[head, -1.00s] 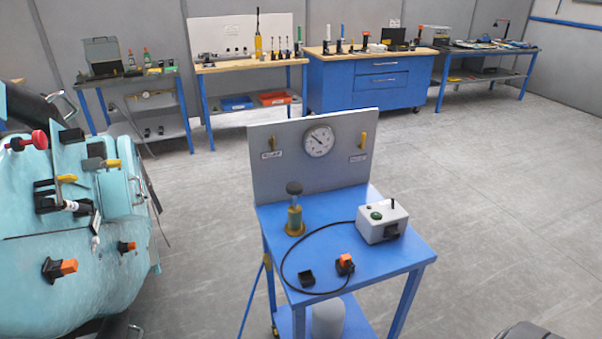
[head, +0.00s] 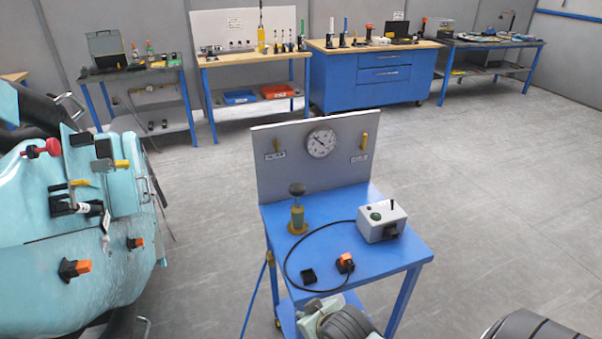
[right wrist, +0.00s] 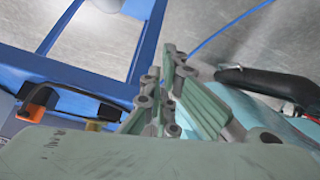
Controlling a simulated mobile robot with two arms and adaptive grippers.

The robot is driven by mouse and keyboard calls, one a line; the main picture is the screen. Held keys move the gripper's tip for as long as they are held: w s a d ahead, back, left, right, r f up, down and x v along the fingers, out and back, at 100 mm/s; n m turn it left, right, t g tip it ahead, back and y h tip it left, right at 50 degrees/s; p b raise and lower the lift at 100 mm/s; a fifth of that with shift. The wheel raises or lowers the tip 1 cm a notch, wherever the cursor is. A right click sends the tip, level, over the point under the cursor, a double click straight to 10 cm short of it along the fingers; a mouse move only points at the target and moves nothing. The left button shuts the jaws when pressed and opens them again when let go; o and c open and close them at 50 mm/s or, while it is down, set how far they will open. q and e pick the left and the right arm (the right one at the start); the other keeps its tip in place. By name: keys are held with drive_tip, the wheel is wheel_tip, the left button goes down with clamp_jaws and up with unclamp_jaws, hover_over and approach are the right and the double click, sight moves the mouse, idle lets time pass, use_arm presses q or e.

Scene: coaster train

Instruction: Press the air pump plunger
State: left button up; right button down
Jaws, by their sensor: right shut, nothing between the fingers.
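The air pump stands upright on the blue cart top (head: 385,263), left of its middle. It has a yellow-green body (head: 297,216) and a dark round plunger knob (head: 297,189), which is raised clear of the body. My right gripper (right wrist: 172,70) is shut and empty in the right wrist view, over the floor beside the cart's blue frame. In the head view, a pale green and black part of my arm (head: 345,325) shows at the bottom, in front of the cart and below its top. The fingertips are apart from the pump. My left gripper is not in view.
A grey panel with a gauge (head: 321,142) and yellow levers stands behind the pump. A grey switch box (head: 382,222), a black cable loop and an orange-black plug (head: 345,263) lie right of it. A turquoise machine (head: 70,245) fills the left.

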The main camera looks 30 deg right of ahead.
drive_tip(key=w+d+r+m+t+h, duration=0.1)
drive_tip(key=w+d+r, duration=0.3)
drive_tip(key=r, duration=0.5)
drive_tip(key=w+d+r+m+t, duration=0.1)
drive_tip(key=w+d+r+t, duration=0.3)
drive_tip(key=w+r, duration=0.3)
drive_tip(key=w+d+r+m+t+h, duration=0.1)
drive_tip(key=w+d+r+t, duration=0.2)
drive_tip(key=r, duration=1)
drive_tip(key=w+d, duration=0.2)
drive_tip(key=w, duration=0.1)
drive_tip(key=shift+w+d+h+p, duration=0.2)
drive_tip(key=shift+d+h+p, duration=0.05)
drive_tip(key=shift+h+p, duration=0.1)
drive_tip(key=p, duration=0.3)
hover_over(301, 189)
wheel_tip(301, 189, down, 2)
drive_tip(key=shift+s, duration=0.1)
drive_tip(key=f, duration=0.1)
drive_tip(key=f+p, duration=0.1)
drive_tip(key=f, duration=0.1)
drive_tip(key=shift+w+f, duration=0.2)
drive_tip(key=shift+f, duration=0.55)
